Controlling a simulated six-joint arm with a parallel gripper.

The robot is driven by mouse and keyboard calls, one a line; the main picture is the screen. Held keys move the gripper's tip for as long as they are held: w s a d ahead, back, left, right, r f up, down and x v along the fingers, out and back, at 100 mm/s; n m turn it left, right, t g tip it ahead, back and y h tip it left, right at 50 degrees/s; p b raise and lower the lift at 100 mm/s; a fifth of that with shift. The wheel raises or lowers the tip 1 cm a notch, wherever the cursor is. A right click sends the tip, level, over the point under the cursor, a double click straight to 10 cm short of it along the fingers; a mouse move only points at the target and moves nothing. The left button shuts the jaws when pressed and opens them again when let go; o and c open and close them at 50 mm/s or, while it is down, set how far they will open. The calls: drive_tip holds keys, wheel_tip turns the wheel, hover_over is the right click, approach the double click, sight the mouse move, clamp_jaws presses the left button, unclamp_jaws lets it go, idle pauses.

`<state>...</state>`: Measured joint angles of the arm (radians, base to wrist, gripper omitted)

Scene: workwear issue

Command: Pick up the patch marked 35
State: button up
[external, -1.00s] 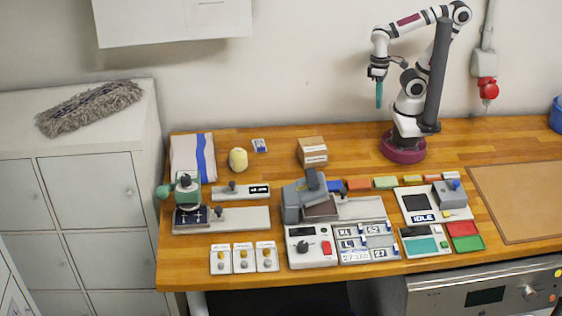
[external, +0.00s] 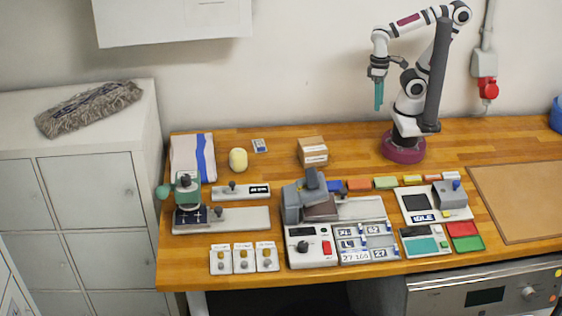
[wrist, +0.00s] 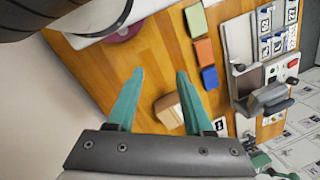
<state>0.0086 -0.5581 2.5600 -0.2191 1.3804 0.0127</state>
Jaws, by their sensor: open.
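Several small white patches with dark marks sit in the patch tray (external: 366,231) at the front middle of the table. They also show in the wrist view, in the tray (wrist: 257,30) at upper right. Their print is too small for me to tell surely which is marked 35. A lone small blue-and-white patch (external: 260,145) lies at the back, left of the cardboard box; its mark is unreadable. My gripper (external: 379,106) hangs high at the back, left of my base, pointing down. In the wrist view its teal fingers (wrist: 160,72) are apart with nothing between them.
A cardboard box (external: 312,151) and a yellow ball-like item (external: 238,160) stand at the back. A green-headed stamping device (external: 187,190) is at left. Open wood lies between the box and my base.

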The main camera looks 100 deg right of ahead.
sight(266, 150)
drive_tip(key=w+d+f+n+t, duration=0.2)
drive_tip(key=w+d+f+t, duration=0.1)
drive_tip(key=w, duration=0.5)
drive_tip(key=w+d+f+n+t, duration=0.2)
drive_tip(key=w+d+f+t, duration=0.2)
drive_tip(key=w+f, duration=0.3)
drive_tip(key=w+d+f+n+t, duration=0.3)
drive_tip(key=w+d+f+t, duration=0.1)
drive_tip(key=w, duration=0.4)
drive_tip(key=shift+w+d+f, duration=0.35)
drive_tip(key=shift+d+f, duration=0.35)
drive_tip(key=shift+d, duration=0.05)
drive_tip(key=shift+a+n+t, duration=0.3)
drive_tip(key=shift+a+t, duration=0.05)
drive_tip(key=shift+t, duration=0.05)
drive_tip(key=shift+w+a+y, duration=0.25)
drive_tip(key=shift+y, duration=0.05)
drive_tip(key=x, duration=1)
drive_tip(key=r+x, duration=0.1)
drive_tip(key=x, duration=0.4)
drive_tip(key=shift+w+a, duration=0.3)
drive_tip(key=shift+w, duration=0.1)
clamp_jaws()
